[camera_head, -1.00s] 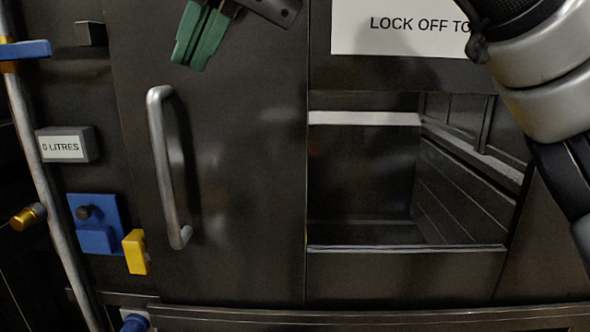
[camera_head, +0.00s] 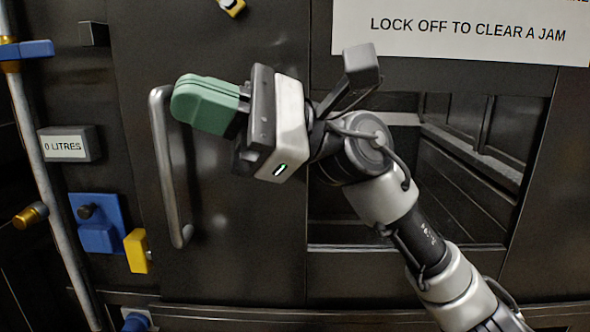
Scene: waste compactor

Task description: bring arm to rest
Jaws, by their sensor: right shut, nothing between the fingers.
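My right gripper (camera_head: 190,103) has green fingers that are shut with nothing between them. It points left across the dark door panel (camera_head: 235,225). Its fingertips overlap the top of the vertical metal handle (camera_head: 166,165) in the picture; I cannot tell whether they touch it. My right arm comes in from the lower right and hides much of the open recess (camera_head: 470,190) behind it. My left gripper is not in view.
A sign reading "LOCK OFF TO CLEAR A JAM" (camera_head: 460,30) is above the recess. At left are a "0 LITRES" box (camera_head: 68,145), a blue block (camera_head: 98,225), a yellow tab (camera_head: 137,250) and a pipe (camera_head: 45,185). A yellow part (camera_head: 232,6) is at the top edge.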

